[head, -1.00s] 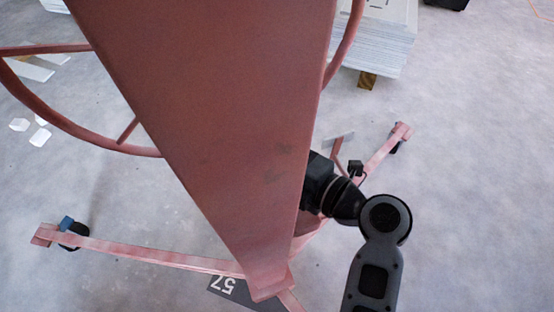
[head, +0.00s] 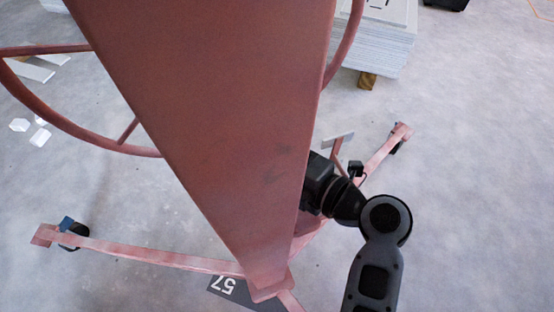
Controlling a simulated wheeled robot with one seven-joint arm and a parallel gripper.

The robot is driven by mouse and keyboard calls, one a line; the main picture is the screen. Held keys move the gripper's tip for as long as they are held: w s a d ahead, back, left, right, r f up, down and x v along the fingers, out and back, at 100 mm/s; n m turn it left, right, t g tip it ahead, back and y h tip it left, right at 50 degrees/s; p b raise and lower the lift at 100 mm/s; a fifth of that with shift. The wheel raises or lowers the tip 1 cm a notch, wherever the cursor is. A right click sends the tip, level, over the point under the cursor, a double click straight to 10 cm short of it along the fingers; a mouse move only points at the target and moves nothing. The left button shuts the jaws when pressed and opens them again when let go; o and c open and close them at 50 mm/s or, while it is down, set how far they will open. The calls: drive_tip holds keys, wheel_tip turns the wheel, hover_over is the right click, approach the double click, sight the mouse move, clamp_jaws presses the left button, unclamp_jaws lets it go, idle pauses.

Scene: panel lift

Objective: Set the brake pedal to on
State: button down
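The panel lift's broad red mast (head: 215,110) fills the middle of the head view. Its red legs spread over the floor, one running left (head: 150,252) to a dark caster (head: 74,236). A small blue tab (head: 66,222), which looks like a brake pedal, sits on top of that caster; its setting cannot be read. My arm comes from the lower right and its wrist passes behind the mast's right edge. My gripper is hidden there, so its fingers and anything they touch cannot be seen.
A red hoop-shaped wheel (head: 70,125) extends left of the mast. A stack of pale panels (head: 375,45) on a wooden block (head: 367,80) stands at the back. Floor at right is clear.

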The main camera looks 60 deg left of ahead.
drive_tip(key=c, duration=1.8)
unclamp_jaws()
drive_tip(key=o, duration=0.3)
drive_tip(key=p+v, duration=0.1)
drive_tip(key=v, duration=0.7)
drive_tip(key=shift+a, duration=0.1)
